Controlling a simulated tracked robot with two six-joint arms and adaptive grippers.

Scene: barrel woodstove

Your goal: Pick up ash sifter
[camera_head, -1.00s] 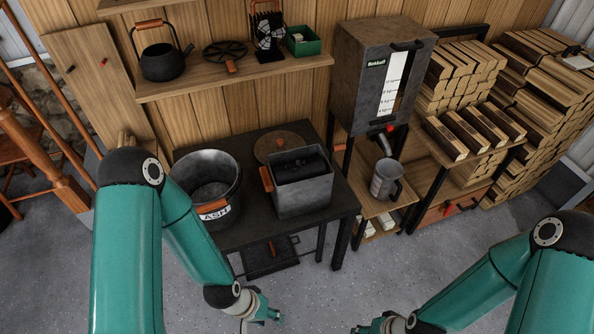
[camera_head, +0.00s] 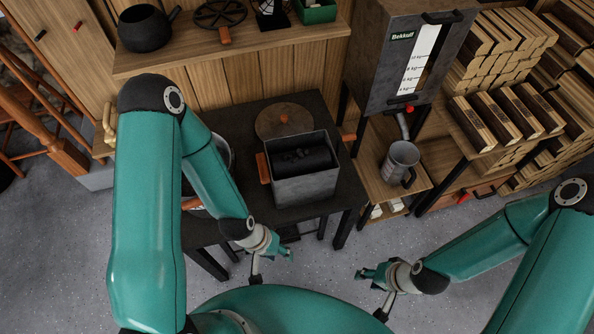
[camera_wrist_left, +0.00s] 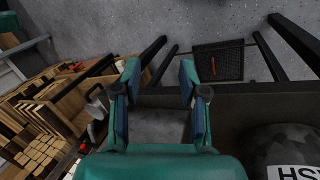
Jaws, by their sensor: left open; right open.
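A grey square metal box (camera_head: 306,185) with dark lumps inside and orange-brown side handles stands on the dark table; I cannot tell for certain whether it is the ash sifter. Its grey body shows between the fingers in the left wrist view (camera_wrist_left: 160,127). A dark flat tray (camera_wrist_left: 218,62) with an orange handle lies low by the table legs; it is mostly hidden in the head view. My left gripper (camera_head: 287,254) is open and empty, in front of the table edge. My right gripper (camera_head: 363,276) is open and empty over the floor, to its right.
A round lid (camera_head: 285,121) lies behind the box. A metal mug (camera_head: 401,162) stands under the hopper (camera_head: 400,70). Firewood is stacked at right. Floor ahead is clear.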

